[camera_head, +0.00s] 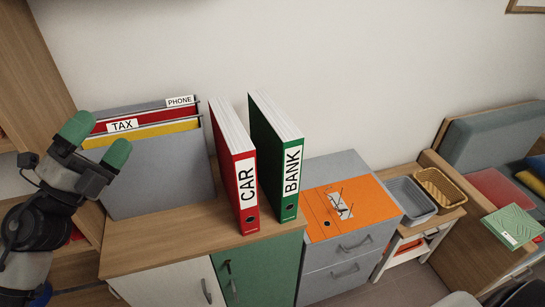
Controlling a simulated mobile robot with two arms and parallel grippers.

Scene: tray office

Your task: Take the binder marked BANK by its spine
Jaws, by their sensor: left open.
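The green binder marked BANK (290,172) stands upright on the wooden cabinet top (170,236), its spine facing me. A red binder marked CAR (246,182) stands upright just left of it, with a narrow gap between them. My left gripper (97,141), with green fingertips, is open and empty at the left, in front of the grey file box and well left of both binders. My right gripper does not show.
A grey file box (160,175) with folders labelled TAX and PHONE stands left of the binders. Right of BANK is a lower grey drawer unit with an orange folder (322,217) on top. Further right are a grey tray (411,197) and a yellow basket (436,185).

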